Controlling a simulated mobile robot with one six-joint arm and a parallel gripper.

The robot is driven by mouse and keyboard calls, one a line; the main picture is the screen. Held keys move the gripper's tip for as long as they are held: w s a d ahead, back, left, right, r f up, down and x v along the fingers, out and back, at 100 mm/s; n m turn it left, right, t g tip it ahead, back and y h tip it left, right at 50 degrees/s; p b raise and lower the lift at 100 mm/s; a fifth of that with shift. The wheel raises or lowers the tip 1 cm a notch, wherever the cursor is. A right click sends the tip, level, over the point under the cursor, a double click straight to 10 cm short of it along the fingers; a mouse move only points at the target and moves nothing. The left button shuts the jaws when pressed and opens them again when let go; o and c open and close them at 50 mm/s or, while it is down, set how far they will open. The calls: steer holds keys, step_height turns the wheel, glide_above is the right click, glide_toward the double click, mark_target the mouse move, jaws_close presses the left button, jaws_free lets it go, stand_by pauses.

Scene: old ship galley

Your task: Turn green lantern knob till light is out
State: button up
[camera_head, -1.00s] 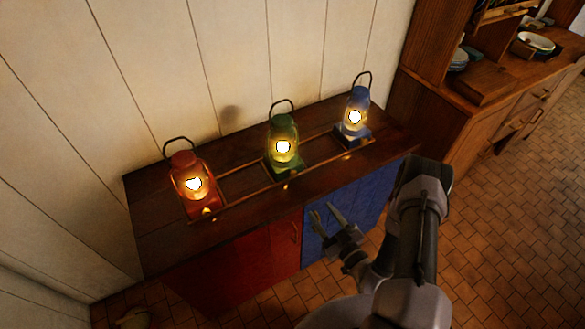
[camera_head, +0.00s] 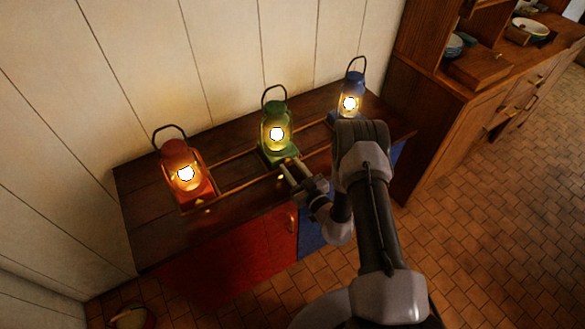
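The green lantern (camera_head: 277,115) stands upright on the wooden cabinet top, between the red lantern (camera_head: 181,165) and the blue lantern (camera_head: 352,92). Its light is lit, as are the lights of the other two. My gripper (camera_head: 287,169) is at the front of the green lantern's base, close to where its small brass knob sits. The fingers overlap the knob area, so the knob is mostly hidden. I cannot tell whether the fingers touch the knob or how far apart they are.
A thin wooden rail (camera_head: 238,186) runs around the lanterns on the cabinet top (camera_head: 150,222). My arm covers the right front of the cabinet. A wooden dresser (camera_head: 440,130) with dishes stands at the right. A plank wall is close behind.

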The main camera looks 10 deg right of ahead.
jaws_close()
